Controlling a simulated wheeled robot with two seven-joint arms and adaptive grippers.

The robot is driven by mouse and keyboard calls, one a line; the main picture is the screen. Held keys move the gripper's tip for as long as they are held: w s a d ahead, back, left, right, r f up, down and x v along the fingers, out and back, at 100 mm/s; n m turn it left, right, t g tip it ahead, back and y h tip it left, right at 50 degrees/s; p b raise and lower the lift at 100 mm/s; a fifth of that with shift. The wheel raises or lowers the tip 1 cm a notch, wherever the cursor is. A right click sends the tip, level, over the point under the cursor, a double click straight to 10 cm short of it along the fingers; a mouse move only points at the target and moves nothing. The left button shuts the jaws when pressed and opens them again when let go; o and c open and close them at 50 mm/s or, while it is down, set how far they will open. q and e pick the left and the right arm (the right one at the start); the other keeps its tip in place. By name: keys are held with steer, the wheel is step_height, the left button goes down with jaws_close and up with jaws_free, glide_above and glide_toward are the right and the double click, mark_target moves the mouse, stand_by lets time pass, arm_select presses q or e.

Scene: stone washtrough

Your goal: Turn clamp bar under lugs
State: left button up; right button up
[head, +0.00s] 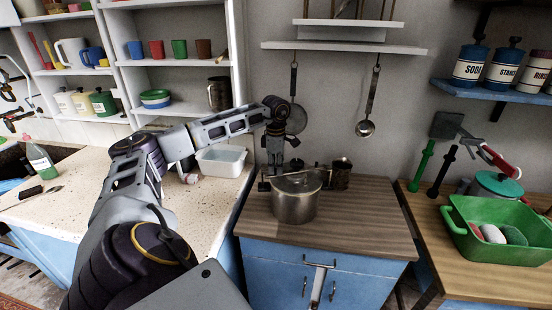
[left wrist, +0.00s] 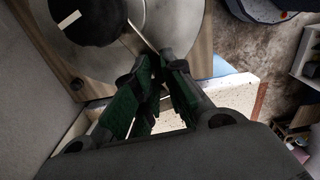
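A steel pot (head: 295,207) with a lid stands on the wooden top of the blue cabinet. The left wrist view shows its round lid (left wrist: 158,20) from above, with a black knob (left wrist: 88,18). A thin pale clamp bar (left wrist: 140,35) runs across the lid towards my fingertips. My left gripper (head: 272,183) points down at the left rim of the pot; in the left wrist view its green-padded fingers (left wrist: 160,62) are nearly together, with the bar's end between the tips. The lugs are too small or hidden to make out. My right gripper is not in view.
A dark metal mug (head: 340,174) stands close behind the pot on the right. A white basin (head: 220,161) sits on the counter at left. A ladle (head: 366,125) hangs above. A green tub (head: 495,248) stands on the right table. The cabinet top right of the pot is clear.

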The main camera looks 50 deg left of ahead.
arm_select(q)
steer(key=o, duration=0.3)
step_height(320, 180, up, 12)
stand_by(1.0)
